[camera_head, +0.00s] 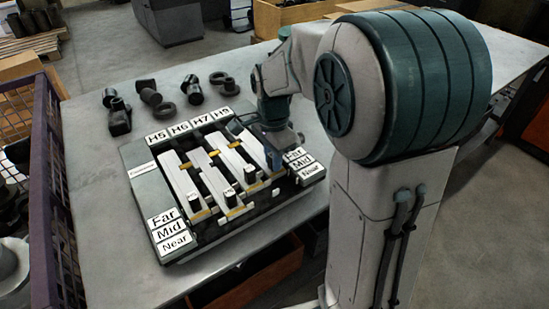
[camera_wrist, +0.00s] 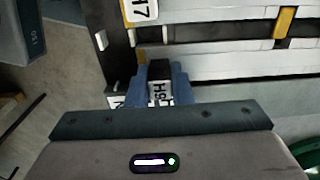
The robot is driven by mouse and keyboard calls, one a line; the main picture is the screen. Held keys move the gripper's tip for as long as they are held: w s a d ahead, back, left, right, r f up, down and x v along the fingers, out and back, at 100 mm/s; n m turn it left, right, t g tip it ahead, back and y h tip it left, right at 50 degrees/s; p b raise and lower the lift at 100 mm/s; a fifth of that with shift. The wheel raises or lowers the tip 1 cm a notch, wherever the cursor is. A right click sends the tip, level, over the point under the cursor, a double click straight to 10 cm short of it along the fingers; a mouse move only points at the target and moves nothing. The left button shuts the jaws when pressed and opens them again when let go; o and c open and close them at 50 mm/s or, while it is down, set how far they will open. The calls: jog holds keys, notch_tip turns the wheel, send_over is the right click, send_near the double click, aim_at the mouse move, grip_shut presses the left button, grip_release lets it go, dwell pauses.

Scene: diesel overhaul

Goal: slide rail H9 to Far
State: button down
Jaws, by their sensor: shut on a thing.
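The slide board (camera_head: 143,183) lies on the table, with labels H5, H6, H7 and H9 (camera_head: 222,113) along its back edge. Far (camera_head: 294,155), Mid and Near plates run down its right side, and matching Far (camera_head: 163,217), Mid and Near plates down its left. My gripper (camera_head: 280,158) is low over the rightmost rail. In the wrist view its blue fingers are shut on the dark knob marked H9 (camera_wrist: 158,88). In the head view my gripper hides that knob, so its exact position against the marks is hard to tell.
The knobs of the other rails (camera_head: 195,198) stand nearer the front, left of my gripper. Several dark pipe fittings (camera_head: 151,93) lie on the table behind the board. A purple crate (camera_head: 45,200) stands at the left.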

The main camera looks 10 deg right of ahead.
jog(key=shift+w+a+r, duration=0.1)
jog(key=shift+w+a, duration=0.2)
jog(key=shift+w, duration=0.45)
jog(key=shift+w+a, duration=0.25)
jog(key=shift+w, duration=0.5)
jog(key=c, duration=1.3)
grip_release()
jog(key=shift+w, duration=0.1)
notch_tip(320, 180, up, 14)
jog(key=shift+f, duration=0.15)
